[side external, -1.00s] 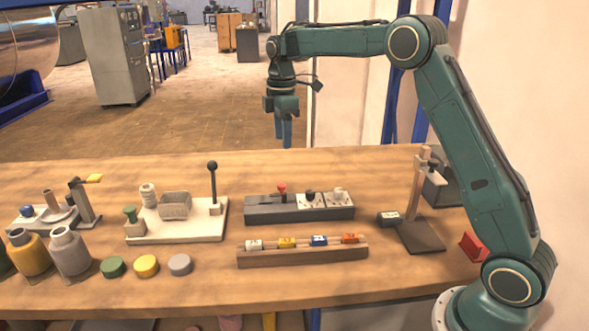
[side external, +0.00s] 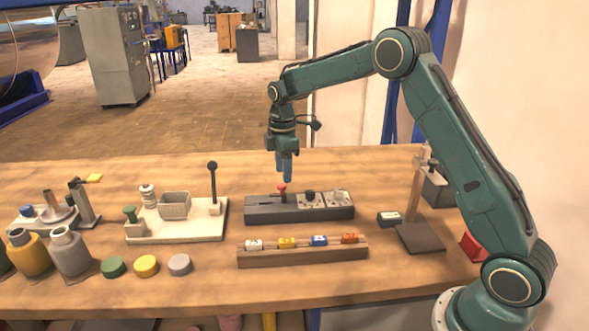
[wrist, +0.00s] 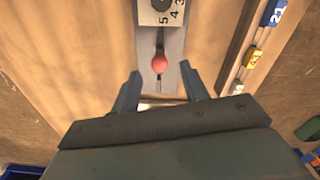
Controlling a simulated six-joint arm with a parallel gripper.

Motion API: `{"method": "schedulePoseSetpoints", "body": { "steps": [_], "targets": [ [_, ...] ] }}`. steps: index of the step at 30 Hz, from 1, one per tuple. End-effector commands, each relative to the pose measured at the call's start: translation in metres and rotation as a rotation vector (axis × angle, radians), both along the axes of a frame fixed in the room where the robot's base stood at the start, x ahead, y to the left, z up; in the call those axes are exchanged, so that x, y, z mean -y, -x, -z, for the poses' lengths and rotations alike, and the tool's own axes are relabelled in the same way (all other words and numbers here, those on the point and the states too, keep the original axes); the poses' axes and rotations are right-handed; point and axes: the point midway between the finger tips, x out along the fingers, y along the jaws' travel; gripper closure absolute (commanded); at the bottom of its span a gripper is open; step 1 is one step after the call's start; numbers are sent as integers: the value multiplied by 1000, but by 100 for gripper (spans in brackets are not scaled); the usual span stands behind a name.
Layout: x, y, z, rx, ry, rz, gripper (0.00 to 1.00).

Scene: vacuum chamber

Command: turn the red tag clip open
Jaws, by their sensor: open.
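A wooden rail (side external: 300,257) near the front of the bench holds a row of coloured tag clips. The red-orange tag clip (side external: 350,238) is at its right end, after the white (side external: 254,244), yellow (side external: 287,242) and blue (side external: 318,240) ones. My gripper (side external: 285,181) points down over the left part of the grey control box, just above a red-knobbed lever (side external: 282,187), behind and left of the red tag. In the wrist view my gripper (wrist: 161,84) is open and empty, with the red knob (wrist: 159,64) just beyond its fingertips. The red tag is outside the wrist view.
The grey control box (side external: 275,212) carries the lever and dials behind the rail. A wooden post stand (side external: 420,238) is to the right. A white base with a black-knobbed lever (side external: 212,190) stands to the left. Bare bench lies in front of the rail.

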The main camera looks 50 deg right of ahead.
Motion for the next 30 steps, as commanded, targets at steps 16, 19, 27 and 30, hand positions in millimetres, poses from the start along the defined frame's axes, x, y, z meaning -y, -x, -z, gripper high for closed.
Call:
{"method": "schedulePoseSetpoints", "body": {
  "steps": [16, 19, 27, 30],
  "targets": [
    [0, 0, 40, -1, -1, 0, 55],
    [0, 0, 40, 0, 0, 0, 55],
    [0, 0, 40, 0, 0, 0, 91],
    [0, 0, 40, 0, 0, 0, 100]
  ]
}}
